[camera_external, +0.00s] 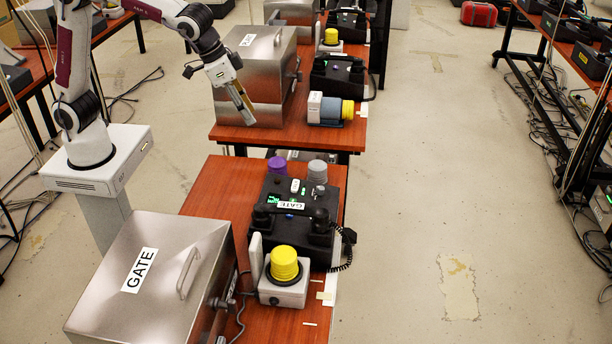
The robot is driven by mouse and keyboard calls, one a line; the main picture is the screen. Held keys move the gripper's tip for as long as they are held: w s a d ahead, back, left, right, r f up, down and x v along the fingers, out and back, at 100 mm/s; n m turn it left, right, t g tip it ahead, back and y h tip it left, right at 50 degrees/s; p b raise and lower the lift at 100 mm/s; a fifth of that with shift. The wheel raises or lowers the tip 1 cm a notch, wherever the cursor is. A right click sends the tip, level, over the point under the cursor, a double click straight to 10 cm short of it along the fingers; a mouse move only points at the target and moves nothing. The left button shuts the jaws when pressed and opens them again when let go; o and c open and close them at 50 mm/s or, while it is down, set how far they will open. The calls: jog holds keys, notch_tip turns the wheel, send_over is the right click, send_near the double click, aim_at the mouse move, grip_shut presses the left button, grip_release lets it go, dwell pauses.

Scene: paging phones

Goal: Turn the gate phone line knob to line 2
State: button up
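The gate phone (291,206) is a black desk phone with a white GATE label and small green displays, on the near wooden table. A yellow ribbed knob (284,262) sits on a pale box (285,291) just in front of it. A purple knob (277,166) and a grey knob (317,171) stand at the phone's far side. Knob markings are too small to read, so I cannot tell which line is set. My gripper (244,111) hangs tilted downward in front of a metal box at the second table, well apart from the gate phone. Its finger opening is unclear.
A large metal box (150,277) labelled GATE stands at the near left of the table. Behind, the second table (300,137) holds another metal box (262,75), a black phone (337,78) and a yellow-ended blue-grey device (330,108). The floor at right is mostly clear.

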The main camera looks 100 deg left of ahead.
jog(key=w+d+f+n, duration=0.1)
jog(key=w+d+f, duration=0.1)
jog(key=w+f, duration=0.6)
jog(key=w+d+f+n, duration=0.1)
jog(key=w+d+f, duration=0.2)
jog(key=w+f, duration=0.6)
jog(key=shift+d+f+y, duration=0.35)
jog(key=shift+f+y, duration=0.05)
jog(key=shift+f, duration=1.45)
jog(key=shift+f, duration=0.1)
jog(key=shift+x, duration=3.8)
jog(key=shift+s+a, duration=0.1)
grip_shut()
